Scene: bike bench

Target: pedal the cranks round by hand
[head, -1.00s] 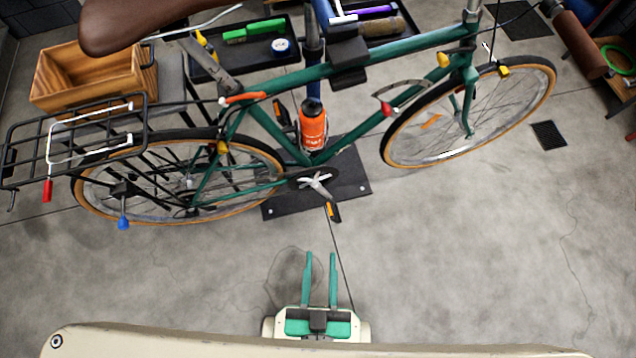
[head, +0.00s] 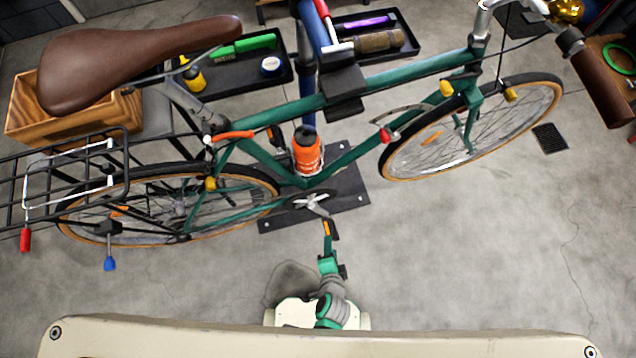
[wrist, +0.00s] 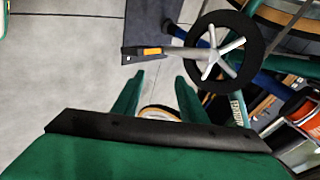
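The green bike (head: 400,82) stands side-on in the head view. Its silver crank (head: 314,204) slants down and right to a black pedal with orange reflectors (head: 331,230). In the wrist view the pedal (wrist: 143,54) lies at the left end of the crank arm (wrist: 184,53), beside the black chainring (wrist: 249,52). My gripper (wrist: 158,78) is open, its two green fingers apart with nothing between them. The pedal lies just beyond the fingertips in that view. In the head view my gripper (head: 327,240) is just below the pedal, seen edge-on; whether it touches is unclear.
The bike is held by a post (head: 307,75) above a dark floor plate (head: 352,190). A rear rack (head: 75,165) with red and blue-ended levers juts out left. A wooden crate (head: 28,115) and tool trays (head: 408,45) stand behind. The floor at front right is clear.

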